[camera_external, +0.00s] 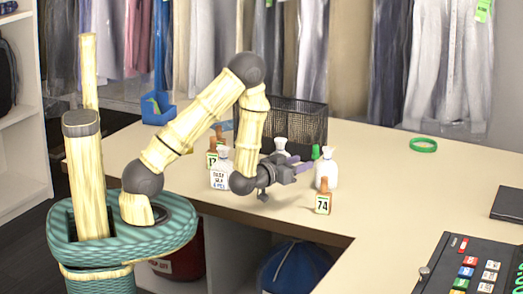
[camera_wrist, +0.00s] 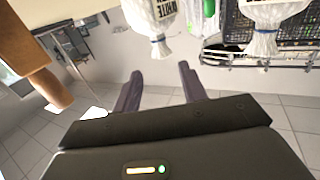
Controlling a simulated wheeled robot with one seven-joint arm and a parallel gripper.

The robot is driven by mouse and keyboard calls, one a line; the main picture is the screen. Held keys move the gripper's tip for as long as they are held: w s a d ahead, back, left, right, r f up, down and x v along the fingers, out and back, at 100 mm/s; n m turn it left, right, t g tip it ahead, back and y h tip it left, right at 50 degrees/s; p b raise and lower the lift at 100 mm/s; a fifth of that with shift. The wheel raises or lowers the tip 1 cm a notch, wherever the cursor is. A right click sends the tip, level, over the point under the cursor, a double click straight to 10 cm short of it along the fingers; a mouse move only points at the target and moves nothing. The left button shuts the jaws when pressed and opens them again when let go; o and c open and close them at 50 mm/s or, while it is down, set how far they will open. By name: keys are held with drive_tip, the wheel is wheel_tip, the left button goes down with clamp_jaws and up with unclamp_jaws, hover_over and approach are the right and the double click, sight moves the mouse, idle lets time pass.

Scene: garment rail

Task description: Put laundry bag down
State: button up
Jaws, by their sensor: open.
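My gripper (camera_external: 303,163) is low over the counter (camera_external: 400,190) in the external view, fingers pointing right. In the wrist view my gripper (camera_wrist: 160,70) has its two fingers apart with nothing between them. Three white tied laundry bags stand upright on the counter: one right of the fingertips (camera_external: 327,172), one behind the gripper (camera_external: 281,147), and a labelled one on the left (camera_external: 220,172). In the wrist view, which looks upside down, a labelled white bag (camera_wrist: 150,18) is beyond the fingers, apart from them, and another (camera_wrist: 265,38) is at upper right.
A number tag 74 (camera_external: 322,203) stands near the front edge; another tag (camera_external: 212,158) is at left. A black wire basket (camera_external: 303,122) and a green item (camera_external: 315,152) are near the gripper. A blue bin (camera_external: 158,112) is far left. The counter's right-centre is mostly clear.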

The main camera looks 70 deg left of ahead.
drive_tip(key=d+g+h, duration=0.1)
drive_tip(key=d+f+g+h, duration=0.1)
drive_tip(key=d+g, duration=0.1)
drive_tip(key=s+d+m+g+h, duration=0.1)
drive_tip(key=g+h, duration=0.1)
drive_tip(key=shift+s+d+f, duration=0.1)
drive_tip(key=shift+d+f, duration=0.3)
drive_tip(key=s+d+g+h, duration=0.1)
drive_tip(key=s, duration=0.1)
drive_tip(key=s+d+m+g, duration=0.1)
drive_tip(key=s+d, duration=0.1)
drive_tip(key=shift+f+g+h, duration=0.1)
drive_tip(key=shift+g+h, duration=0.3)
drive_tip(key=s+d+r+m+g+h, duration=0.1)
drive_tip(key=s+g, duration=0.5)
drive_tip(key=s, duration=0.6)
drive_tip(key=shift+s+d+r+m, duration=0.35)
drive_tip(key=shift+d+r+m, duration=0.3)
drive_tip(key=shift+d+m, duration=0.2)
drive_tip(key=shift+o, duration=0.2)
drive_tip(key=shift+a, duration=0.1)
